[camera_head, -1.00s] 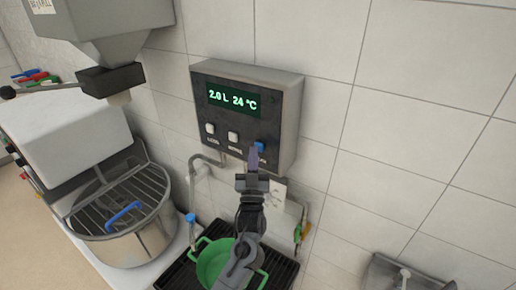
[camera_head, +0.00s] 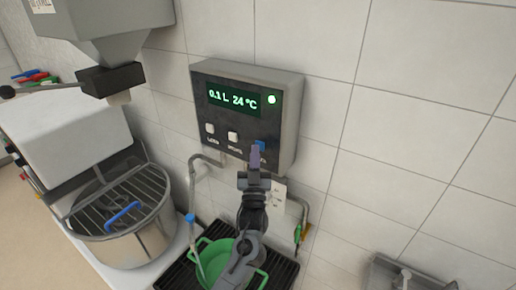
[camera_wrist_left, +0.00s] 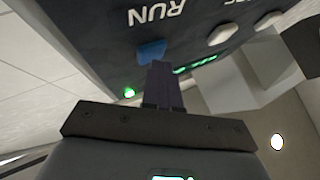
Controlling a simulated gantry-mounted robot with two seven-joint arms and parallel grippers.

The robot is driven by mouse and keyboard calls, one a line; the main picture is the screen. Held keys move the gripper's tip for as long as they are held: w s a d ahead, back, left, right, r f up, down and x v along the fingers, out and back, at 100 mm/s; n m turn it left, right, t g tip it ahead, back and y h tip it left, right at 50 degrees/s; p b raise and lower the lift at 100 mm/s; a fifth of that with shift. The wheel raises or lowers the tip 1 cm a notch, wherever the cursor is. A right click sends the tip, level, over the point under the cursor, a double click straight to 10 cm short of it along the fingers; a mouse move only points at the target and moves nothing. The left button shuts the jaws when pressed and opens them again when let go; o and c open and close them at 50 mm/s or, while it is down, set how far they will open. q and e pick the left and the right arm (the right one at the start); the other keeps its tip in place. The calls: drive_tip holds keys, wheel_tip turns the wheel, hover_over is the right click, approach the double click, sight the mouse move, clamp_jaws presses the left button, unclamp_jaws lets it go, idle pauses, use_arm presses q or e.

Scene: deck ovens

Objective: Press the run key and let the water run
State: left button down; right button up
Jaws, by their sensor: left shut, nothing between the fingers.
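The water meter box (camera_head: 286,120) is on the tiled wall. Its display (camera_head: 232,99) reads 0.1 L 24 °C, and a green lamp (camera_head: 271,100) is lit beside it. The blue run key (camera_head: 260,144) is at the lower right of the panel; it also shows under the word RUN in the left wrist view (camera_wrist_left: 151,50). My left gripper (camera_head: 255,157) is shut and empty, its tips just below and in front of the key; I cannot tell whether they touch. A thin pale stream falls from the blue-tipped hose (camera_head: 190,218) into the green pot (camera_head: 213,262).
Two white keys (camera_head: 232,136) sit left of the run key. The pot stands on a black grate (camera_head: 178,278). A steel mixer bowl (camera_head: 150,238) with a wire guard is at the left. The wall at the right is bare above a metal fitting (camera_head: 400,272).

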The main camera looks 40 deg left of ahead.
use_arm(q)
drive_tip(key=shift+s, duration=0.2)
drive_tip(key=shift+s+p, duration=0.55)
drive_tip(key=shift+s, duration=0.15)
drive_tip(key=shift+s, duration=0.1)
drive_tip(key=s+p, duration=0.1)
drive_tip(key=s, duration=0.1)
drive_tip(key=s+p, duration=0.1)
drive_tip(key=s, duration=0.1)
drive_tip(key=shift+s+d+p, duration=0.2)
drive_tip(key=shift+s+p, duration=0.1)
drive_tip(key=shift+s, duration=0.1)
idle(0.5)
